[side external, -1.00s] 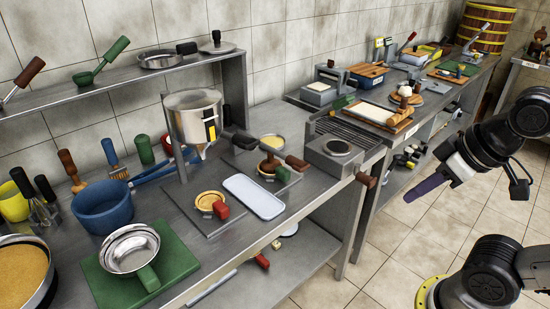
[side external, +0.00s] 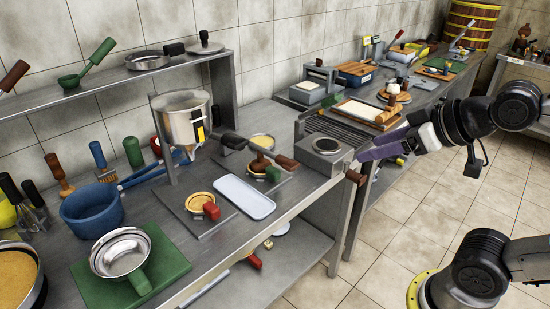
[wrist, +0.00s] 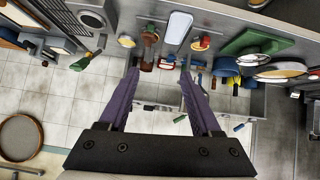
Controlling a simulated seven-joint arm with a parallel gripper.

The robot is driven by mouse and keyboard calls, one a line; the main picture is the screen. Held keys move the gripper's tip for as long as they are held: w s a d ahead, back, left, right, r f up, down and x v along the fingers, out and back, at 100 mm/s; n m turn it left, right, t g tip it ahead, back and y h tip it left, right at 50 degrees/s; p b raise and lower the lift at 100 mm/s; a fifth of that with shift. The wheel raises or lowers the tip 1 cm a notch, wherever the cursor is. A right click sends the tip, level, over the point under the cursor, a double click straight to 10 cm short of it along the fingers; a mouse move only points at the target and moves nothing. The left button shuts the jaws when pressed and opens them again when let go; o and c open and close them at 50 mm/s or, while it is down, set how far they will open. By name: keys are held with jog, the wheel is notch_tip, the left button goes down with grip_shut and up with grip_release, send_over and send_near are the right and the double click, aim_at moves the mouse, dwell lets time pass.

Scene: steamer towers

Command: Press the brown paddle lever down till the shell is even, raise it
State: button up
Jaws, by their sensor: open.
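A press station on the steel counter carries a brown round piece (side external: 261,165) and a brown paddle lever (side external: 287,162) that points right, towards the counter's front edge. In the wrist view the lever (wrist: 146,64) shows just beyond my fingertips, near the left one. A green knob (side external: 273,174) sits beside the brown piece. Whether a shell lies under it, and how even it is, I cannot tell. My gripper (side external: 366,155) is to the right of the lever, off the counter's front edge. Its purple fingers are open, empty and apart from the lever; they also show in the wrist view (wrist: 159,75).
A grey box with a round top (side external: 326,145) and its own brown handle (side external: 355,177) stands between the lever and my gripper. A white tray (side external: 245,197), a filled tart ring with a red handle (side external: 210,211) and a steel hopper (side external: 183,118) stand left.

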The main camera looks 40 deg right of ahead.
aim_at(278, 156)
jog(key=w+r+n+t+y, duration=0.3)
jog(key=w+t, duration=0.6)
jog(key=w, duration=0.9)
jog(key=s+d+f+m+g+h, duration=0.1)
jog(key=d+f, duration=0.1)
jog(key=f, duration=0.9)
jog(key=s+d+f+h, duration=0.1)
jog(key=d+f+h, duration=0.1)
jog(key=f, duration=0.9)
jog(key=w, duration=1.3)
jog(key=shift+w+d+f, duration=0.1)
jog(key=shift+w+f, duration=0.05)
grip_shut()
